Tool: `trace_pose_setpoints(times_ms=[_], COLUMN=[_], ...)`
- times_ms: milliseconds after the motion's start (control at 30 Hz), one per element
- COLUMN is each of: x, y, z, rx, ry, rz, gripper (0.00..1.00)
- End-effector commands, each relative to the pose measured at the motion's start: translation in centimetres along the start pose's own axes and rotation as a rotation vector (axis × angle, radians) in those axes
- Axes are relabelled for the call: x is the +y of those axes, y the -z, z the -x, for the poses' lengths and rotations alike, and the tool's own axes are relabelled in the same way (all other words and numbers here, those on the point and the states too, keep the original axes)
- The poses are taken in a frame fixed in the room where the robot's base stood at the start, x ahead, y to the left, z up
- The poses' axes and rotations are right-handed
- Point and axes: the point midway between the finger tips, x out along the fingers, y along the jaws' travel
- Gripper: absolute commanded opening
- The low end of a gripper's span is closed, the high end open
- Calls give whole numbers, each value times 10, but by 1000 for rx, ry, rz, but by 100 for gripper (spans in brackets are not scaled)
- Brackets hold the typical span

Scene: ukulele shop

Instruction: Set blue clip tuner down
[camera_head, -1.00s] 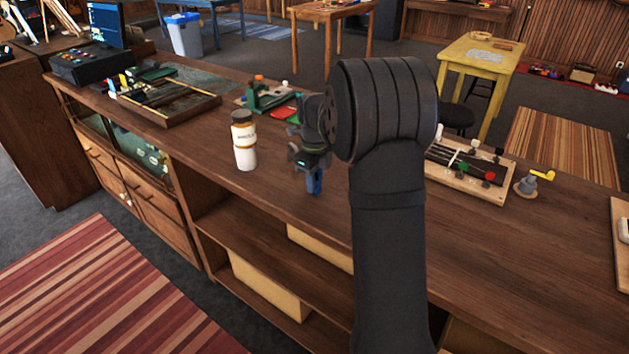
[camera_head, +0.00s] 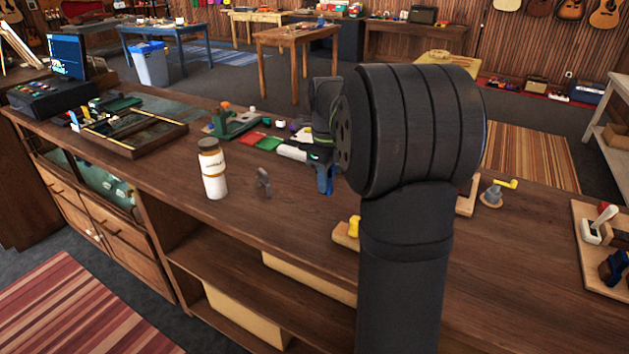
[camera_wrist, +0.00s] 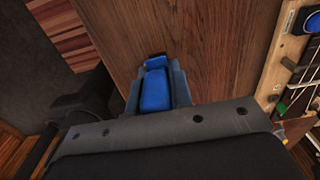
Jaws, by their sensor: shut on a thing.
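The blue clip tuner (camera_head: 325,180) hangs below my gripper (camera_head: 322,163), which is mostly hidden behind my own dark arm in the head view. In the wrist view the blue clip tuner (camera_wrist: 156,88) sits between the jaws, with the brown counter behind it. My gripper is shut on it. I cannot tell whether its lower end touches the wooden counter (camera_head: 290,215). It is right of the white bottle and apart from it.
A white bottle with a brown cap (camera_head: 212,170) and a small grey clip (camera_head: 264,183) stand left of my gripper. A yellow piece (camera_head: 353,227) on a wooden block is near the front edge. Red and green pads (camera_head: 250,139) lie behind. Bare counter lies between the clip and the block.

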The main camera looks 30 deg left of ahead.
Motion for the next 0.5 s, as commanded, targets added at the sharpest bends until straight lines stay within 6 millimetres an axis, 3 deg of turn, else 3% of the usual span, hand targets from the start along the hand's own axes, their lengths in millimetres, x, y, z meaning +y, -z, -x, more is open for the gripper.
trace_pose_setpoints(times_ms=[333, 500], x=[-6, -22], y=[16, 41], z=[6, 8], rx=[0, 0], ry=[0, -1], rz=[29, 153], gripper=[0, 0])
